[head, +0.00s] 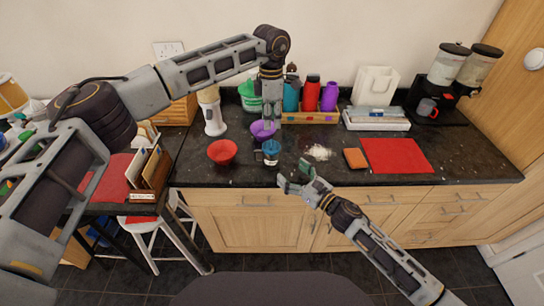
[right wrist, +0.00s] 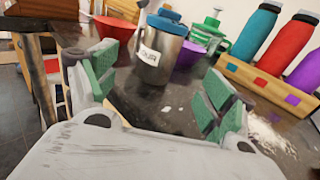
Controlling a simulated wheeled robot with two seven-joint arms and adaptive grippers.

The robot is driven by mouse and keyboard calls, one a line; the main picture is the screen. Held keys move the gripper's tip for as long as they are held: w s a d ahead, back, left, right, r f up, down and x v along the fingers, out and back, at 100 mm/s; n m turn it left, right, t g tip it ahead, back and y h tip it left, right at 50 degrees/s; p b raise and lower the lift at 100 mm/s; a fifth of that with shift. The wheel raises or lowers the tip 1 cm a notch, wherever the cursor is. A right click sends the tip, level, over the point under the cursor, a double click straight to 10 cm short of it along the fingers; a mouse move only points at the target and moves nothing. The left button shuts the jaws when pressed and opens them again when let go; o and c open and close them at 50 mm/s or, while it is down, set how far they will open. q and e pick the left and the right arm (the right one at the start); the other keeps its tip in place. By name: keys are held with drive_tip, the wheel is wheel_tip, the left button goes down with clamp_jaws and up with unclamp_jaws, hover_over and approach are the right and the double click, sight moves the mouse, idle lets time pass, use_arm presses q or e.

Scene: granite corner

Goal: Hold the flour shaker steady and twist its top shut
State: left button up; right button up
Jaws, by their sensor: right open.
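The flour shaker (head: 271,157) stands upright near the counter's front edge, with a blue top (head: 271,145). In the right wrist view it is a metal can (right wrist: 158,57) with a white label, under its blue top (right wrist: 167,21). My right gripper (head: 298,178) is open and empty, just in front and to the right of the shaker. Its green-padded fingers spread on either side of the can in the right wrist view, not touching it. My left gripper (head: 271,112) points down above and behind the shaker, apart from it; its finger gap is unclear.
A red bowl (head: 222,151) stands left of the shaker and a purple bowl (head: 262,130) behind it. Coloured bottles (head: 311,93) stand in a wooden rack behind.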

sight(271, 156)
drive_tip(key=shift+x, duration=5.6)
